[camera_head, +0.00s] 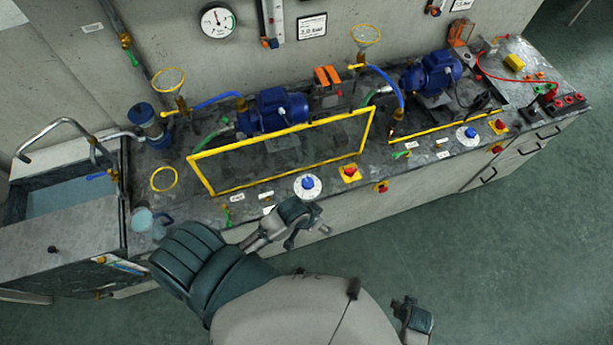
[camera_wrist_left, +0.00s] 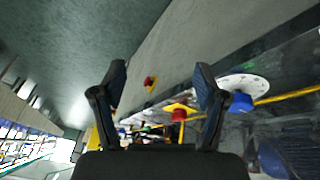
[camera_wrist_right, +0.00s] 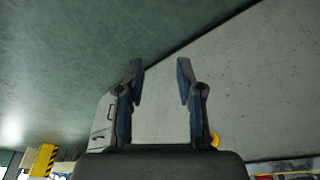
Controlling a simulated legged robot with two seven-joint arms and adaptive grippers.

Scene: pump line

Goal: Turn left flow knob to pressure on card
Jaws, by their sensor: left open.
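The left flow knob (camera_head: 307,183) is blue on a round white dial, on the bench's front strip below the yellow-framed panel. My left gripper (camera_head: 308,235) is open and empty, just in front of and below the knob, not touching it. In the left wrist view the knob (camera_wrist_left: 241,102) is right of the open fingers (camera_wrist_left: 160,78). The pressure card (camera_head: 312,27) hangs on the wall and seems to read 2.0 bar. A round gauge (camera_head: 217,20) is to its left; its exact reading is too small to tell. My right gripper (camera_wrist_right: 160,68) is open and empty, low in front of the bench.
A red and yellow stop button (camera_head: 349,173) is just right of the knob. A yellow-framed clear panel (camera_head: 230,178) stands behind it, before a blue pump (camera_head: 275,110). A second blue knob (camera_head: 471,133) is farther right. A mug (camera_head: 143,220) stands left. The floor in front is clear.

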